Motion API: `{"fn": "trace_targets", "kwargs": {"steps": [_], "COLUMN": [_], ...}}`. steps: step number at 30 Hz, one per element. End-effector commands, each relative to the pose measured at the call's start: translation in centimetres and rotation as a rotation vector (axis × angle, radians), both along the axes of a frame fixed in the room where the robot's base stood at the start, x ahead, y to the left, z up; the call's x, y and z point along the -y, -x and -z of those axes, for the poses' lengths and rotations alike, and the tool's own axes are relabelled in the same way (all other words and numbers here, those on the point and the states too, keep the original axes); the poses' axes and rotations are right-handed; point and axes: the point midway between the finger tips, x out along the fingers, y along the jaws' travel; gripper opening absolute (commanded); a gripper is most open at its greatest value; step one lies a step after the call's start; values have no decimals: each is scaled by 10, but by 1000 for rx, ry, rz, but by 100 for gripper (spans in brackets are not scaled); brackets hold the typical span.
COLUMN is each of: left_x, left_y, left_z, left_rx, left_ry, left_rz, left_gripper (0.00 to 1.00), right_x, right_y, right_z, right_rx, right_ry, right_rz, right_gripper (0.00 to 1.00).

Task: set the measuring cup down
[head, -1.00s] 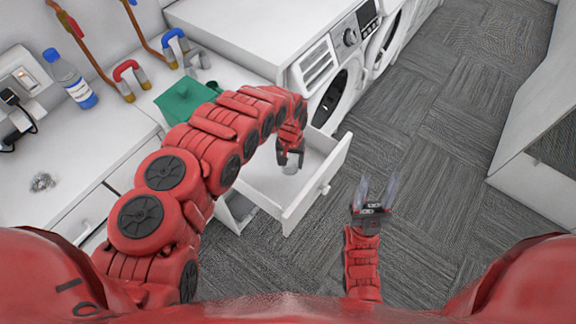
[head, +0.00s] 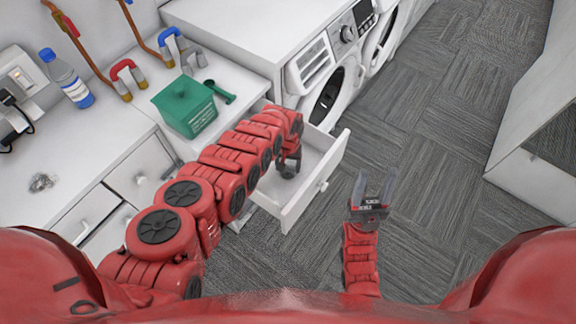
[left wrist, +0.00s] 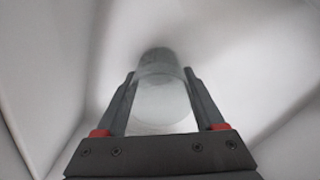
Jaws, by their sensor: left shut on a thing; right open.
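The measuring cup (left wrist: 163,100) is a clear, glassy cylinder in the left wrist view. It sits between the two fingers of my left gripper (left wrist: 162,105), which is shut on it. In the head view my left gripper (head: 288,168) reaches down into the open white drawer (head: 300,207), and I cannot make out the cup there. White drawer surfaces surround the cup in the wrist view; I cannot tell whether it touches the drawer floor. My right gripper (head: 374,190) is open and empty over the carpet, right of the drawer.
A green box (head: 187,106) and a green scoop (head: 219,92) stand on the counter behind my left arm. A blue-capped bottle (head: 67,79) is at the back left. A white washing machine (head: 318,75) stands beyond the drawer. The carpet (head: 430,160) at the right is clear.

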Motion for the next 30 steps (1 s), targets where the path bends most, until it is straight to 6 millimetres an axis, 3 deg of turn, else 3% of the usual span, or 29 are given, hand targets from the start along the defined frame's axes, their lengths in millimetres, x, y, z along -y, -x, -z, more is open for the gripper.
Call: {"fn": "trace_targets", "kwargs": {"steps": [5,6,10,21,30], "left_x": [0,0,0,0,-1], "left_y": [0,0,0,0,1], "left_z": [5,3,3,-4,-33], "left_rx": [-1,-1,-1,-1,-4], "left_ry": [0,0,0,1,-2], "left_rz": [0,0,0,0,0], "left_gripper": [18,78,100,100,100], "right_x": [0,0,0,0,0], "right_y": [0,0,0,0,0], "right_z": [5,3,3,-1,-8], "right_rx": [0,0,0,0,0], "right_ry": [0,0,0,0,0], "right_rz": [0,0,0,0,0], "right_gripper": [50,50,50,50,50]}}
